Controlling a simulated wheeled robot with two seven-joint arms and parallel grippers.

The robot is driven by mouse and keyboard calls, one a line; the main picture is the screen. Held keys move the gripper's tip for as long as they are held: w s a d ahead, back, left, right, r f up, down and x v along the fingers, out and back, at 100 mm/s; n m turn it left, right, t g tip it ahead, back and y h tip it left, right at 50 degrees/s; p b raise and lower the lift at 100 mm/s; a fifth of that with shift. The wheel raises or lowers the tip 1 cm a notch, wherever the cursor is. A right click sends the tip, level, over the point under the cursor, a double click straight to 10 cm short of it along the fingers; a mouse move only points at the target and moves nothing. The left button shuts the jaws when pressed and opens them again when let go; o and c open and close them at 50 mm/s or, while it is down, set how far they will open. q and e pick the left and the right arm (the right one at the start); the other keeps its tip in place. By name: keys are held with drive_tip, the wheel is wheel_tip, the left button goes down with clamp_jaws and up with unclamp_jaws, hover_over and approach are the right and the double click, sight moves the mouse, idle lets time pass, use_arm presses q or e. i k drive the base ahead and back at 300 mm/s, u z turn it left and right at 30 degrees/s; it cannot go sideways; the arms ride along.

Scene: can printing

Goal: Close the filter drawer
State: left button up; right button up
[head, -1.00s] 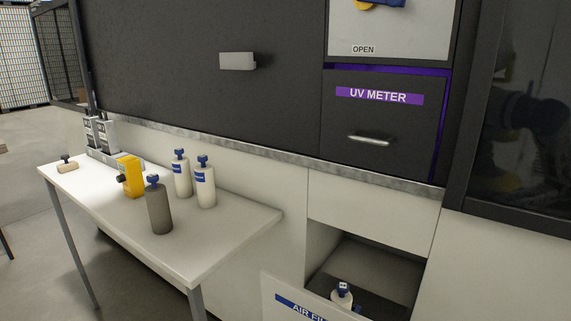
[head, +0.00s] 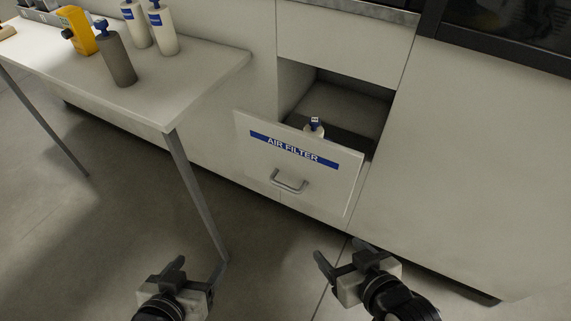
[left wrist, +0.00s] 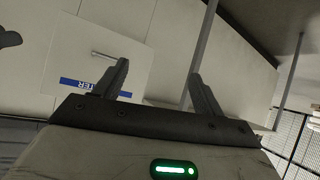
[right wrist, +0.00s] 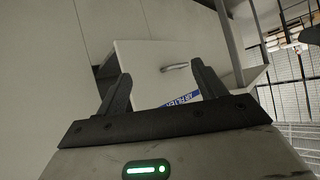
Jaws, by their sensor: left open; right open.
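The air filter drawer (head: 290,185) is pulled out from the cabinet, with a white front, a blue AIR FILTER label and a metal handle (head: 289,181). The drawer front also shows in the left wrist view (left wrist: 88,62) and the right wrist view (right wrist: 150,62). My left gripper (head: 199,268) is open and empty, below and left of the drawer in the head view. My right gripper (head: 338,252) is open and empty, below the drawer front, apart from it.
A white table (head: 165,95) stands left of the drawer, its metal leg (head: 195,195) close by. It bears a grey bottle (head: 116,58), two white bottles and a yellow container (head: 77,30). The floor before the drawer is clear. Plain cabinet panels (head: 450,150) lie to the right.

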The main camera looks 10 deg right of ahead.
sight(324, 173)
drive_tip(key=k, duration=1.2)
drive_tip(key=z, duration=0.8)
drive_tip(key=i, duration=1.4)
drive_tip(key=u, duration=0.75)
drive_tip(key=i, duration=0.25)
drive_tip(key=u, duration=0.2)
